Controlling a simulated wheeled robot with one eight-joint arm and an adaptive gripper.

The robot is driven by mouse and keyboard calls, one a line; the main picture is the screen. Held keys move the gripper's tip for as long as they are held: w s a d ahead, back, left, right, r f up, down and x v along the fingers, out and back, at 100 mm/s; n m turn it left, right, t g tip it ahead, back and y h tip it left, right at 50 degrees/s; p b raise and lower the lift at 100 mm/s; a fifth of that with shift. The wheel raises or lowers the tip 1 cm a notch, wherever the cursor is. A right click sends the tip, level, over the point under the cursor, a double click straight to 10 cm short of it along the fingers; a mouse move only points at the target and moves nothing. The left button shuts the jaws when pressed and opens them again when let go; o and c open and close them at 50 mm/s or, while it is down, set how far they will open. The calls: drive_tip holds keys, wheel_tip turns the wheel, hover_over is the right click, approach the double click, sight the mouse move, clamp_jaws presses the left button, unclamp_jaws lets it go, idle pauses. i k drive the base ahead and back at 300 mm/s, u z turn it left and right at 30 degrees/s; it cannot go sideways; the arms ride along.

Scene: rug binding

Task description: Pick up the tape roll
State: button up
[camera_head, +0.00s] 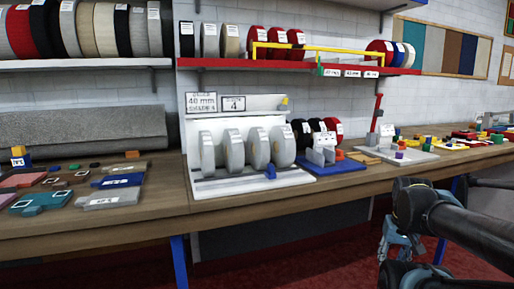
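Several light grey tape rolls (234,152) stand upright side by side in a white rack (232,185) on the workbench, under a sign reading 40 mm. Darker and red tape rolls (318,130) stand just right of the rack, above a blue tray (338,166). More rolls stand on the shelves above. Which roll the task means cannot be told. My gripper (400,254) hangs at the lower right, in front of the bench and below its top, apart from all rolls. Its fingers are small and partly hidden by my arm, so its opening is unclear.
The workbench (130,219) runs across the view. Flat sample pieces (119,180) and a grey carpet roll (80,129) lie on the left; many small coloured blocks are on the right. A yellow bar (310,47) sticks out above the red shelf. The bench front strip is mostly clear.

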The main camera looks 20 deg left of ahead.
sight(258, 145)
drive_tip(key=u, duration=0.85)
drive_tip(key=k, duration=0.9)
drive_tip(key=z, duration=0.2)
drive_tip(key=i, duration=1)
drive_tip(key=u, duration=0.05)
